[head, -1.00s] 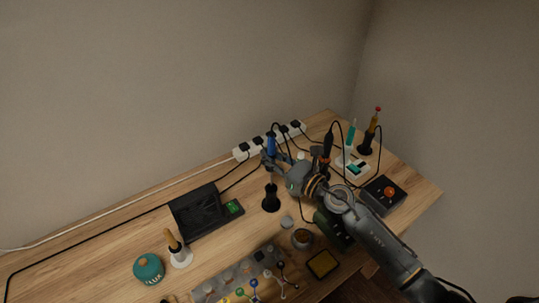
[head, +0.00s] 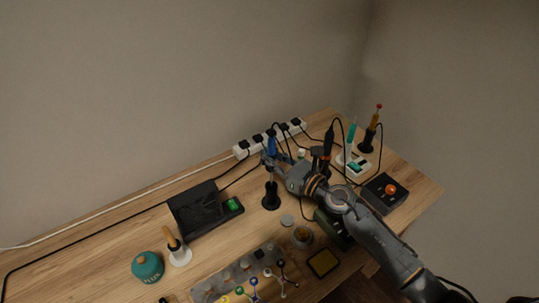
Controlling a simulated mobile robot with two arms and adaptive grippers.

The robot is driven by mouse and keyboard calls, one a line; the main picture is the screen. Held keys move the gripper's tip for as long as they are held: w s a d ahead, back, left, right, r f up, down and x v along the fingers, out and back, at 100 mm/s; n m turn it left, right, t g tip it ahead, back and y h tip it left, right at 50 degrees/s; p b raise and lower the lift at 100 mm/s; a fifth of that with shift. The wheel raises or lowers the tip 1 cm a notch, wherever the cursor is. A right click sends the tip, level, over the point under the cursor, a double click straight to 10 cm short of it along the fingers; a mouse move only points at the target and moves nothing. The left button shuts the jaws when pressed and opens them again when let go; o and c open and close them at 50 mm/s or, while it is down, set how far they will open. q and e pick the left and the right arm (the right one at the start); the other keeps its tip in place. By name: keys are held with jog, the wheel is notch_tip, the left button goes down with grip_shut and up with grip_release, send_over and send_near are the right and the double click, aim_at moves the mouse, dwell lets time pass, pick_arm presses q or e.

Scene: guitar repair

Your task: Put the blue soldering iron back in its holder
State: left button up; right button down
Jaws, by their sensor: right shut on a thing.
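The blue soldering iron (head: 271,145) is upright in my right gripper (head: 272,160), which is shut on it. Its lower end points down at a black holder (head: 271,198) with a round base on the table. The iron's tip is at or just above the holder's mouth; I cannot tell whether it is inside. A black cable loops from the iron's top. My left gripper is not in view.
A white power strip (head: 241,152) lies behind the iron. A black device (head: 195,211) is left of the holder. A green flux jar (head: 147,267) is front left.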

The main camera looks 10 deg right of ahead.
aim_at(269, 171)
jog(key=shift+f+b, duration=1.35)
jog(key=shift+f, duration=0.2)
jog(key=shift+f+b, duration=1.4)
jog(key=shift+f+b, duration=0.75)
jog(key=c, duration=1.2)
grip_release()
